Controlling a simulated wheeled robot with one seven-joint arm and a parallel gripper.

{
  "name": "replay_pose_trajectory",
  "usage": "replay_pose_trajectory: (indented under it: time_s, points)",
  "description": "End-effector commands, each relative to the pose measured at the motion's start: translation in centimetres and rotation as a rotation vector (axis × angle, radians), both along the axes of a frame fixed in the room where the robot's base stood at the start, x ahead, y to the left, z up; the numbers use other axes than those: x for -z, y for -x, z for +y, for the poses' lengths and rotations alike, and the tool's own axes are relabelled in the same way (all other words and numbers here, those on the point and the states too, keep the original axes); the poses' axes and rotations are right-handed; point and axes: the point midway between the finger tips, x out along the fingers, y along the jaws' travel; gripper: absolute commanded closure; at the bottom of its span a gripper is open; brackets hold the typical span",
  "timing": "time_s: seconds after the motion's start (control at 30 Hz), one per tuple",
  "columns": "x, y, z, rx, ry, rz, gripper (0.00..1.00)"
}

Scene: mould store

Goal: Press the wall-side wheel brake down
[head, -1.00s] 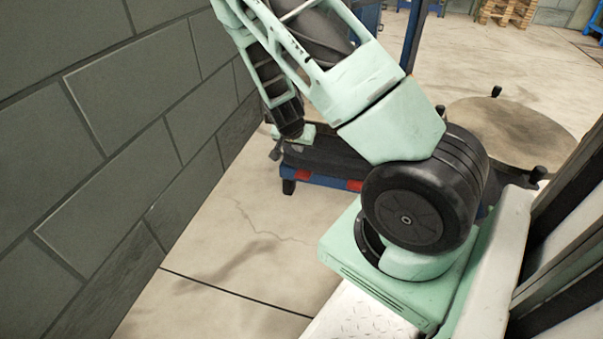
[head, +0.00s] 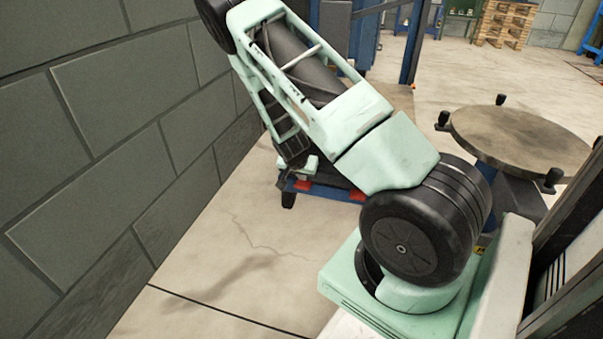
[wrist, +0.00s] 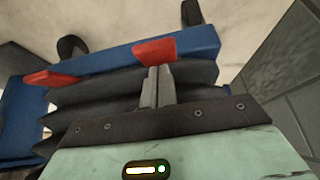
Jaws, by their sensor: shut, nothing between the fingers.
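Two red brake pedals stick out from the blue frame (wrist: 110,62) of a cart. The wall-side pedal (wrist: 154,48) is the right one in the wrist view; in the head view it is the left red patch (head: 302,186). The other pedal (wrist: 52,78) is farther from the wall. My gripper (wrist: 158,72) is shut and empty. Its tips appear just beside the near edge of the wall-side pedal in the wrist view; I cannot tell whether they touch it. In the head view the fingertips are hidden.
A grey block wall (head: 110,130) runs close along the left. Dark caster wheels (wrist: 72,46) stand under the cart. A round table (head: 520,140) with black knobs stands to the right. Bare floor (head: 235,255) lies between the wall and my base.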

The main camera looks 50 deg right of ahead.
Motion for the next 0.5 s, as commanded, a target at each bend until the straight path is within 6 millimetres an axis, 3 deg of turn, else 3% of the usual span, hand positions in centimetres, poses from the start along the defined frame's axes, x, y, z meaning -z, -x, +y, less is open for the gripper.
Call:
replay_pose_trajectory:
  time_s: [0.13, 0.5]
  points:
    - [1.02, 0.10, 0.27, -0.001, 0.000, 0.000, 1.00]
    - [1.03, 0.15, 0.34, -0.001, 0.000, 0.000, 1.00]
